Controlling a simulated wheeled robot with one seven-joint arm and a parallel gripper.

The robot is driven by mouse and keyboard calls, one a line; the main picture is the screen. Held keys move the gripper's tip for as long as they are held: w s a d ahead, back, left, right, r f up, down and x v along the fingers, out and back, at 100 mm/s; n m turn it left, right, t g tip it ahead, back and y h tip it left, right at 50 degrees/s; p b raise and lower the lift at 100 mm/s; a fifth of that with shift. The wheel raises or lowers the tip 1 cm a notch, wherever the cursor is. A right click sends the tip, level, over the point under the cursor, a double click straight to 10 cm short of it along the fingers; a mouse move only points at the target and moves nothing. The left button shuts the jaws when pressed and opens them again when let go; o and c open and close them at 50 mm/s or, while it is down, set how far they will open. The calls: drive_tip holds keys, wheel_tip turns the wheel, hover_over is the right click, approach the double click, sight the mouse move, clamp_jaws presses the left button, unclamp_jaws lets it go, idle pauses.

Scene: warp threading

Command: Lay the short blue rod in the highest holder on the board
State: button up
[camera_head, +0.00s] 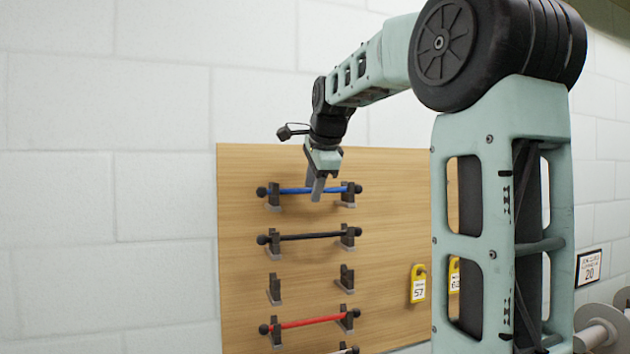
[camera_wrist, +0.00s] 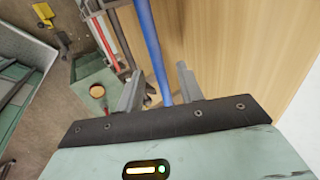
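The blue rod (camera_head: 296,191), with black knobs at its ends, lies level across the two dark brackets of the highest holder (camera_head: 275,200) on the wooden board (camera_head: 390,180). My gripper (camera_head: 316,192) is at the middle of this rod, fingers pointing down. In the wrist view the blue rod (camera_wrist: 152,42) passes between the two fingers of my gripper (camera_wrist: 160,84), with gaps showing beside it, so the fingers look open. Part of the rod is hidden behind the fingers in the head view.
Below are a black rod (camera_head: 308,236) in its holder, an empty holder (camera_head: 346,278), and a red rod (camera_head: 308,322) in another. A further rod shows at the bottom edge. Yellow tags (camera_head: 418,284) hang at the board's lower right. The board's upper right is clear.

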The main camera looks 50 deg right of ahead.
drive_tip(key=b+v, duration=0.2)
drive_tip(key=v, duration=1.5)
drive_tip(key=shift+s+r, duration=0.1)
drive_tip(key=shift+s, duration=0.05)
